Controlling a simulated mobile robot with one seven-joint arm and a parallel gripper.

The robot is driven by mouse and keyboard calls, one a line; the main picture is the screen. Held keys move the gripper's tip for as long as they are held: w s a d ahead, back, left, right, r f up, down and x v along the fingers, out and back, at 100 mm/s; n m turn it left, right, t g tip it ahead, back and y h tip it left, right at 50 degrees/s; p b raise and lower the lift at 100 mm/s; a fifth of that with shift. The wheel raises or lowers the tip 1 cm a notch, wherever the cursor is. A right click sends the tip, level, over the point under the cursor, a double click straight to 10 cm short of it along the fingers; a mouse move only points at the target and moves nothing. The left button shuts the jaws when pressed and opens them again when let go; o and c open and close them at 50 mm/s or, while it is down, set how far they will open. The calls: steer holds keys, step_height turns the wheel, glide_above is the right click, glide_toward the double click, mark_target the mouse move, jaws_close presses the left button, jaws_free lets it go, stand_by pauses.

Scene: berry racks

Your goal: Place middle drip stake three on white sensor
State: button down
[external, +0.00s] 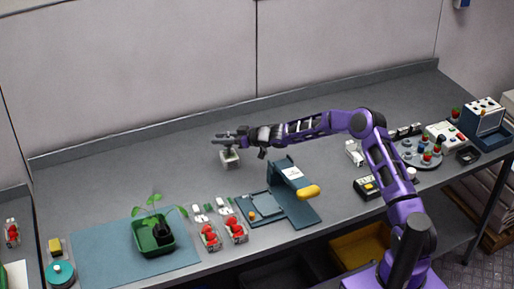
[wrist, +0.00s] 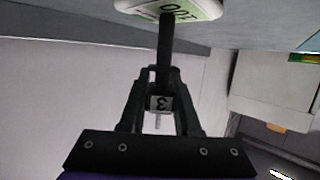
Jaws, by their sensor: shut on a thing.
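My gripper (external: 216,138) is at the back middle of the bench, at the end of my outstretched purple arm. In the wrist view my gripper (wrist: 162,74) is shut on a dark drip stake (wrist: 166,42) with a small white tag reading 3 between the fingers. The stake's far end overlaps the white sensor (wrist: 206,8), which has a green display reading 100. I cannot tell whether they touch. In the external view a small white thing, apparently the sensor (external: 230,158), is just below my gripper; the stake is too small to make out there.
A green pot with a plant (external: 155,240) stands on a blue mat (external: 95,262) at the front left. Strawberry punnets (external: 236,230) and a dark blue stand (external: 284,185) are at the front middle. A round tray (external: 405,158) is at the right. The back left bench is clear.

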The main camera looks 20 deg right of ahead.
mark_target(227, 137)
steer(key=c, duration=0.6)
jaws_free()
steer(key=shift+r, duration=0.15)
steer(key=v, duration=0.7)
steer(key=shift+s+d+r, duration=0.1)
steer(key=shift+s+d, duration=0.05)
steer(key=shift+d, duration=0.05)
steer(key=shift+r, duration=0.1)
